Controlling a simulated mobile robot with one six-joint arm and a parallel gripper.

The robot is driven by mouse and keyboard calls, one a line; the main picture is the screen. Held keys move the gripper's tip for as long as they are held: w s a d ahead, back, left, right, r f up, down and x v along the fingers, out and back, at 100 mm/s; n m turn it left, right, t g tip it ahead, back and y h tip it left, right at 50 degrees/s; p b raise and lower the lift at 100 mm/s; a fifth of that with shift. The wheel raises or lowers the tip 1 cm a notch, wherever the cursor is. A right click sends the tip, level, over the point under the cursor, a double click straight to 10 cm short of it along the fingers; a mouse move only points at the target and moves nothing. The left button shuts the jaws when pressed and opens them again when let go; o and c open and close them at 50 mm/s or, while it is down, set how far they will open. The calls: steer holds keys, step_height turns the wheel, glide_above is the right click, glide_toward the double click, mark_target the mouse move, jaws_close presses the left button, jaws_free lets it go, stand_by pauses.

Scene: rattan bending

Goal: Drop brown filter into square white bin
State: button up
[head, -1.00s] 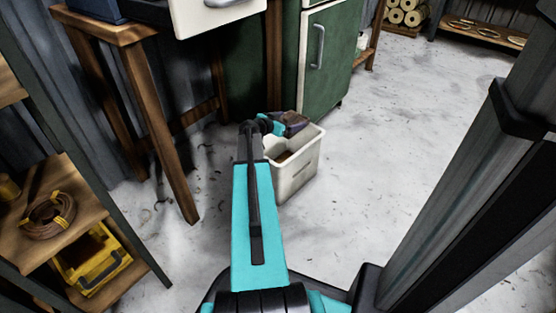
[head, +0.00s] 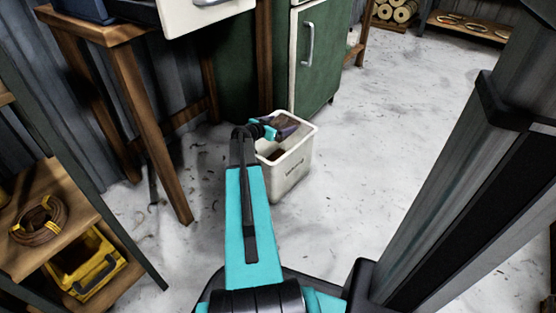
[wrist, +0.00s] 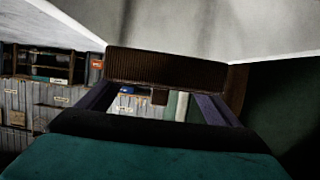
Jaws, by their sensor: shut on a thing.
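A wooden table (head: 130,80) stands at left, its front leg near the bin. A shelf with a coiled cane (head: 40,220) and a yellow crate (head: 90,268) is at lower left. The green cabinet (head: 315,60) is behind the bin. Floor to the right is clear.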

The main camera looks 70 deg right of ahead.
steer(key=shift+f, duration=1.4)
steer(key=o, duration=1)
steer(key=shift+a, duration=0.15)
steer(key=p+v, duration=0.3)
steer(key=v, duration=1)
steer(key=shift+a+r+p, duration=0.25)
steer(key=shift+p, duration=0.1)
